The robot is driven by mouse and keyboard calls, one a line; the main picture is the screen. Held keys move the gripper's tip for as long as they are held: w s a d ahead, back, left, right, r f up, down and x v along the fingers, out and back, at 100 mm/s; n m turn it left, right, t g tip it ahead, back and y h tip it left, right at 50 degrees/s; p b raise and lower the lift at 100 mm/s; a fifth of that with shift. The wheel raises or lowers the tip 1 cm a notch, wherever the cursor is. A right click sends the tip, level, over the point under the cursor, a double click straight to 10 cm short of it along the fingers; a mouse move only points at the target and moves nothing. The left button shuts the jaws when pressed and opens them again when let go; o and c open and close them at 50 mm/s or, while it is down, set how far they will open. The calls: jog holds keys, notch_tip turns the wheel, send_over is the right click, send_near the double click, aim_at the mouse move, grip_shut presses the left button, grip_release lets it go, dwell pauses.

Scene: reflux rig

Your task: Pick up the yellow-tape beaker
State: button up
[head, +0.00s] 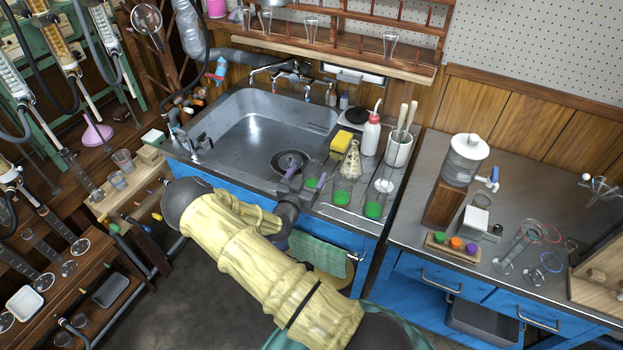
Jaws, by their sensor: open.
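Several clear beakers with green liquid stand on the drainboard to the right of the sink. One beaker (342,194) is in the middle and another beaker (374,207) is at the right, near the front edge. A third patch of green (311,182) shows right at my gripper (308,175), mostly hidden by it. I cannot make out yellow tape on any of them, so I cannot tell which is the yellow-tape beaker. My gripper is open at the sink's right front corner. I cannot tell whether its fingers are around the green beaker or above it.
The sink (235,130) lies to the left. A gap separates the drainboard from the right counter (415,205).

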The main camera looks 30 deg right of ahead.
aim_at(315, 162)
jog(key=shift+p+x, duration=0.65)
jog(key=shift+x, duration=1.95)
jog(key=shift+s+f, duration=0.1)
jog(key=c, duration=1.1)
jog(key=shift+r, duration=0.2)
jog(key=shift+r+b, duration=0.4)
jog(key=shift+r, duration=4.4)
